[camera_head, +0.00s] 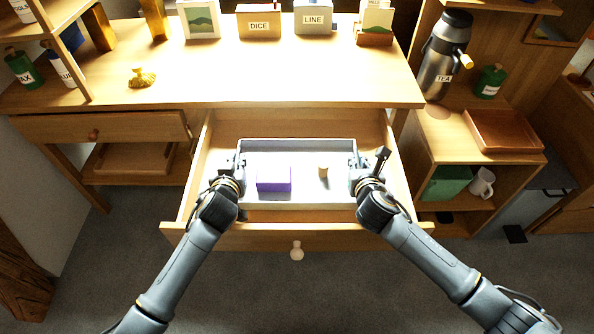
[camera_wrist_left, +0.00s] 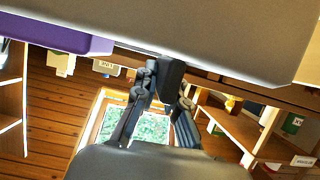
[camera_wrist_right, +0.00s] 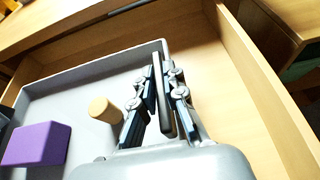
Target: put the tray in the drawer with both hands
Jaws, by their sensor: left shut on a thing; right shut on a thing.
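The grey tray (camera_head: 297,147) is level over the open drawer (camera_head: 330,237), inside its outline in the head view. I cannot tell whether it touches the drawer floor. A purple block (camera_head: 273,180) and a small tan cylinder (camera_head: 323,171) stand in the tray. My left gripper (camera_head: 240,166) is shut on the tray's left wall, and my right gripper (camera_head: 354,166) is shut on its right wall. In the right wrist view the fingers (camera_wrist_right: 158,100) straddle the wall, with the drawer's side (camera_wrist_right: 265,85) to the right. The left wrist view shows the left fingers (camera_wrist_left: 163,85) at a large grey surface.
The desk top (camera_head: 250,75) overhangs behind the drawer. A second drawer (camera_head: 110,126) at left is closed. A cabinet (camera_head: 435,150) with a flask (camera_head: 440,60) and a brown tray (camera_head: 503,131) stands at right. Bare drawer floor shows behind the tray.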

